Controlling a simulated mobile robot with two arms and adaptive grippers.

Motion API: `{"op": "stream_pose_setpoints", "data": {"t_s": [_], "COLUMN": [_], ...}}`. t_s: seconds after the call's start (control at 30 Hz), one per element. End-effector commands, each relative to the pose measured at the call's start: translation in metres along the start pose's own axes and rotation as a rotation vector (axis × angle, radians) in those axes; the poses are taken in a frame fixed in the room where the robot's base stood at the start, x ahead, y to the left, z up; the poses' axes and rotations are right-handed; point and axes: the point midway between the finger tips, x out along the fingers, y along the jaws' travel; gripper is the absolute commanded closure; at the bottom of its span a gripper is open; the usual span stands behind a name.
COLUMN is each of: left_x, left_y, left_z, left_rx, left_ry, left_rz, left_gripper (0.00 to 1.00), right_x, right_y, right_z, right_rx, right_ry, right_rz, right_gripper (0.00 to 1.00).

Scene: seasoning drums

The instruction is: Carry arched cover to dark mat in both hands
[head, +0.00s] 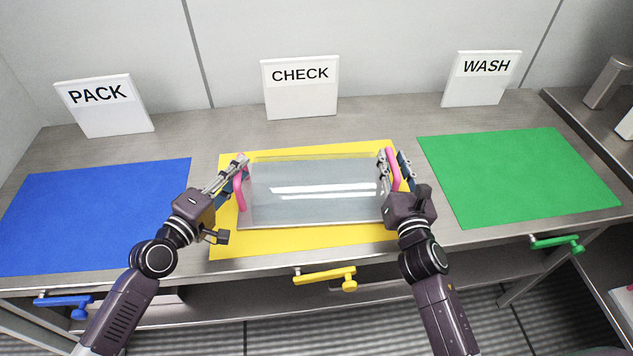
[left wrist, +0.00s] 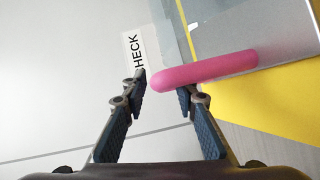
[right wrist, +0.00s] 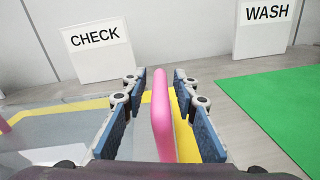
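A clear, see-through cover (head: 315,190) with a pink handle at each end sits on the yellow mat (head: 240,243). My left gripper (head: 239,165) is at the left pink handle (head: 239,192). In the left wrist view its fingers are apart, with that handle (left wrist: 205,72) crossing at the fingertips; contact cannot be told. My right gripper (head: 392,158) is at the right pink handle (head: 393,168). In the right wrist view that handle (right wrist: 161,115) stands between its open fingers, with a gap on each side.
A blue mat (head: 95,215) lies left under a PACK sign (head: 103,105). A green mat (head: 520,175) lies right under a WASH sign (head: 482,78). A CHECK sign (head: 300,87) stands behind the cover. Blue, yellow (head: 325,277) and green lever handles line the counter's front.

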Motion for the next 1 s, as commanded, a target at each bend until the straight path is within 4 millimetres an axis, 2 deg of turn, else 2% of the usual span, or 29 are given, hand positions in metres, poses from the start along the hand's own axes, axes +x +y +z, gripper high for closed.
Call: {"op": "stream_pose_setpoints", "data": {"t_s": [0.03,0.2,0.7,1.0], "left_x": [-0.0002,-0.0002,-0.0004,-0.0009], "left_y": [0.0,-0.0001,-0.0007,0.0081], "left_z": [0.0,0.0,0.0001,-0.0019], "left_rx": [0.0,0.0,0.0,0.001], "left_ry": [0.0,0.0,0.0,0.001], "left_rz": [0.0,0.0,-0.001,0.002], "left_gripper": [0.81,1.0,1.0,1.0], "right_x": [-0.0001,-0.0002,-0.0003,0.0], "right_y": [0.0,0.0,-0.0001,0.0018], "right_z": [0.0,0.0,0.0,0.0089], "right_rx": [0.0,0.0,0.0,0.0], "right_ry": [0.0,0.0,0.0,-0.004], "right_rz": [0.0,0.0,0.0,0.001], "right_gripper": [0.81,1.0,1.0,1.0]}}
